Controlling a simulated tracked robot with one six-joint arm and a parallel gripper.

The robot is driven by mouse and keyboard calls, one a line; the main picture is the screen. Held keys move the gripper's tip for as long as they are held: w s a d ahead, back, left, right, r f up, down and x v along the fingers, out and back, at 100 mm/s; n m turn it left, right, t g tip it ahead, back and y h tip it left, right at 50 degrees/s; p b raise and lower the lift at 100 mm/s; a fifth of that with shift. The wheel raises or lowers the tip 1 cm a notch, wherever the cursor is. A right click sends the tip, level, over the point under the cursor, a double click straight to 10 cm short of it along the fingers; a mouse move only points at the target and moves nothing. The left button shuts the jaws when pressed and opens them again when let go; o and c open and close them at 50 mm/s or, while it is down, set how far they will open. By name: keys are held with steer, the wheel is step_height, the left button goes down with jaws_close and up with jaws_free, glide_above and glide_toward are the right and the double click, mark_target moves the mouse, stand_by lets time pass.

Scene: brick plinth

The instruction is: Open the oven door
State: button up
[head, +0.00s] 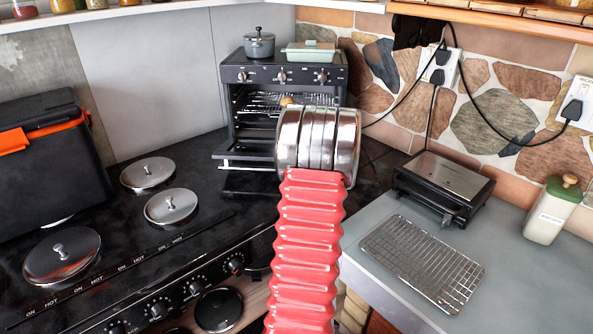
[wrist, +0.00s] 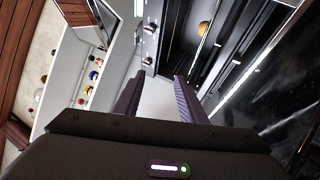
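The small black oven (head: 240,74) stands on the dark worktop in the back corner. Its door (head: 243,160) is lowered and projects forward, so the wire rack and interior show; its exact angle is hard to tell. My arm covers the door's right part. A round yellow-brown item (head: 286,100) sits inside, and it also shows in the wrist view (wrist: 203,28). My gripper (wrist: 160,78) is in front of the oven, its two fingers apart with nothing visible between them. In the head view my arm hides the gripper, and contact with the door cannot be told.
A grey pot (head: 259,46) and a green-lidded dish (head: 310,54) stand on the oven. A black grill (head: 442,187), a wire rack (head: 424,262) and a canister (head: 551,210) are on the right counter. A hob with lidded plates (head: 170,206) and a black box (head: 50,150) are left.

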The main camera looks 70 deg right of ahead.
steer(key=v, duration=0.5)
steer(key=shift+d+f, duration=0.2)
steer(key=shift+f, duration=0.2)
steer(key=shift+c, duration=0.2)
stand_by(0.3)
